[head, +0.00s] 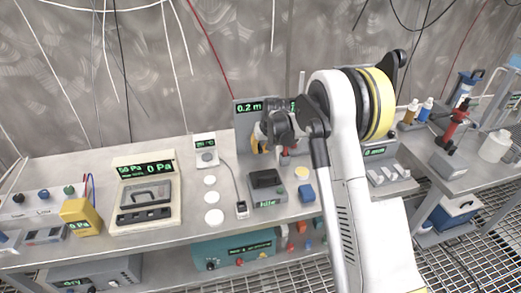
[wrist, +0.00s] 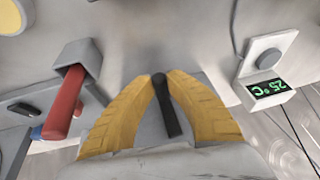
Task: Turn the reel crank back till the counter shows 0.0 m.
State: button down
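The counter (head: 250,107) on a grey upright panel (head: 243,123) reads 0.2 m in the head view. My gripper (head: 259,146) is in front of this panel, low beside its display, and my arm hides much of the panel's right side. In the wrist view my gripper's yellow fingers (wrist: 161,80) close from both sides on a dark bar, which I take for the crank handle (wrist: 168,108). The fingertips seem to touch it near its far end. The reel itself is not clearly seen behind my arm and wrist.
A red cylinder on a grey block (wrist: 84,55) stands left of the fingers in the wrist view. A 25 °C device (wrist: 268,55) is to the right.

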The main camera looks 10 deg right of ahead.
jog(key=shift+h, duration=0.3)
jog(key=h, duration=0.1)
jog(key=d+h, duration=0.1)
jog(key=h, duration=0.1)
jog(key=n+h, duration=0.1)
jog(key=shift+d+r, duration=0.25)
jog(key=shift+d, duration=0.1)
jog(key=h+b, duration=0.1)
jog(key=h, duration=0.1)
jog(key=d+r+n+h+b, duration=0.1)
jog(key=h, duration=0.1)
jog(key=shift+d+t+h, duration=0.15)
jog(key=shift+t+h, duration=0.15)
jog(key=h+b, duration=0.1)
jog(key=r+n+h+b, duration=0.1)
jog(key=h, duration=0.1)
jog(key=shift+d, duration=0.35)
jog(key=h, duration=0.1)
jog(key=r+h+b, duration=0.1)
jog(key=shift+d+n+t+h, duration=0.1)
jog(key=shift+n+t+h, duration=0.2)
jog(key=shift+t+h, duration=0.1)
jog(key=shift+r+n+t+h+b, duration=0.5)
jog(key=shift+r+h, duration=0.1)
jog(key=shift+h, duration=0.35)
jog(key=shift+r+n+t+h+b, duration=0.45)
jog(key=shift+r+h, duration=0.1)
jog(key=shift+h, duration=0.4)
